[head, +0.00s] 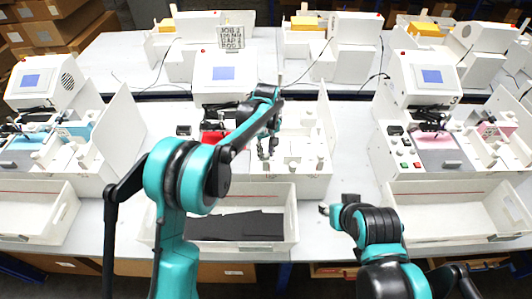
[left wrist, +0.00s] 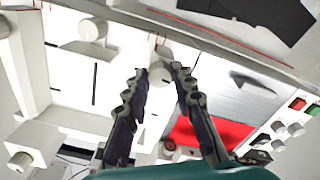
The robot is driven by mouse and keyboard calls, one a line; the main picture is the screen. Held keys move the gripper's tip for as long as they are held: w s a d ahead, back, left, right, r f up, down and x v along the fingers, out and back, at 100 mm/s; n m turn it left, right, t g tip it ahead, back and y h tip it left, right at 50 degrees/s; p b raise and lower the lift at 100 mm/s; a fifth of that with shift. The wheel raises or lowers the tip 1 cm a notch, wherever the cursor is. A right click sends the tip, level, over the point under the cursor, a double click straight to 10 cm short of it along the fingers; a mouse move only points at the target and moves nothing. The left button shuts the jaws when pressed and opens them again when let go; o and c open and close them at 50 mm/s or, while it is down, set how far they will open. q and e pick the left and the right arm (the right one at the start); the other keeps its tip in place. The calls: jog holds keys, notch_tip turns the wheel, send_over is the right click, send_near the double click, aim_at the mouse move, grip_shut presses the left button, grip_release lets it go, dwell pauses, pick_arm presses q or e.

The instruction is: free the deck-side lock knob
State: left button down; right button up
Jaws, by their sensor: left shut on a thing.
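The middle white plotter (head: 226,88) stands in front of me, with a red pad (head: 212,137) on its bed; the red pad also shows in the left wrist view (left wrist: 212,131). My left gripper (head: 264,154) reaches down over its deck. In the left wrist view the fingers (left wrist: 159,72) close on a small white knob (left wrist: 160,77) on the white deck; I take it for the deck-side lock knob. Any marking on it is too small to read. My right gripper (head: 325,209) hangs over the table right of the plotter, apart from it; its jaws are not clear.
Other white knobs (left wrist: 92,29) stand on the deck, and an upright white panel (head: 327,125) borders its right side. A white tray (head: 291,215) with black sheets lies in front. Buttons and dials (left wrist: 295,128) sit beside the bed. Similar plotters stand left and right.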

aim_at(266, 155)
pick_arm(q)
jog(key=shift+n, duration=1)
jog(key=c, duration=1.3)
grip_release()
jog(key=shift+o, duration=0.2)
notch_tip(266, 155, up, 12)
